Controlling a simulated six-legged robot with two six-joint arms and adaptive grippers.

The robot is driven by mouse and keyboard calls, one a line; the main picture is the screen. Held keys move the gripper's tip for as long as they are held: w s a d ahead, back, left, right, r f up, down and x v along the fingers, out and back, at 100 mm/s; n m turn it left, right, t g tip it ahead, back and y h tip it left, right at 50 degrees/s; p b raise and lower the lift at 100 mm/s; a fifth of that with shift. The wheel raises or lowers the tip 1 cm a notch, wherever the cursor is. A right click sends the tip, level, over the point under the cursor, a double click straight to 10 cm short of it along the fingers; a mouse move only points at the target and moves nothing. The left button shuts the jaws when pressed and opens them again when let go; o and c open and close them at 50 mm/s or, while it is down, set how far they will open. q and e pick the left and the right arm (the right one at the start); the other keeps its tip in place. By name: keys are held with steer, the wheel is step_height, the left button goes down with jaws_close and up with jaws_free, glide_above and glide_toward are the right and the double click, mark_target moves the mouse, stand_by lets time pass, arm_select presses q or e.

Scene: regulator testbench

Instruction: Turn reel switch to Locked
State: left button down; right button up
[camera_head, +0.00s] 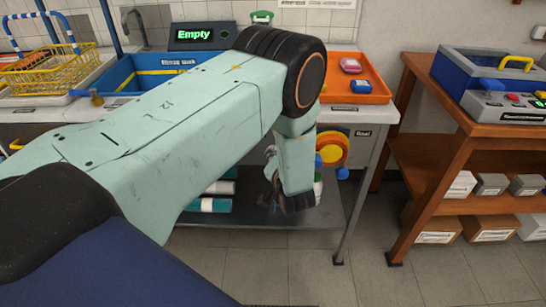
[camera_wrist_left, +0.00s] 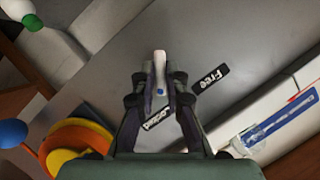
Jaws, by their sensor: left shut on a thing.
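In the left wrist view my left gripper (camera_wrist_left: 160,92) is shut on the reel switch (camera_wrist_left: 160,62), a small pale lever with a blue dot. The lever's tip shows beyond the fingers. A dark "Free" label (camera_wrist_left: 210,79) lies to the right of the lever. A "Locked" label (camera_wrist_left: 160,117) shows between the fingers, nearer the palm. The switch's base is hidden by the fingers. In the head view my left arm reaches under the bench, and the switch is hidden behind it. The orange and yellow reel (camera_head: 333,148) shows just right of my wrist, near a "Reel" label (camera_head: 362,133). My right gripper is not visible.
A blue tray (camera_head: 122,76) and an orange tray (camera_head: 376,88) sit on the bench, with an "Empty" display (camera_head: 196,36) behind. A bench leg (camera_head: 358,205) stands right of my wrist. A wooden shelf unit (camera_head: 425,150) stands further right. Bottles lie on the lower shelf.

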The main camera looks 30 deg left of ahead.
arm_select(q)
steer(key=shift+w+m, duration=0.1)
steer(key=shift+m, duration=0.4)
steer(key=shift+y, duration=0.4)
steer(key=c, duration=1.4)
jaws_free()
steer(key=v, duration=0.7)
steer(key=shift+d+r, duration=0.1)
steer(key=shift+d, duration=0.15)
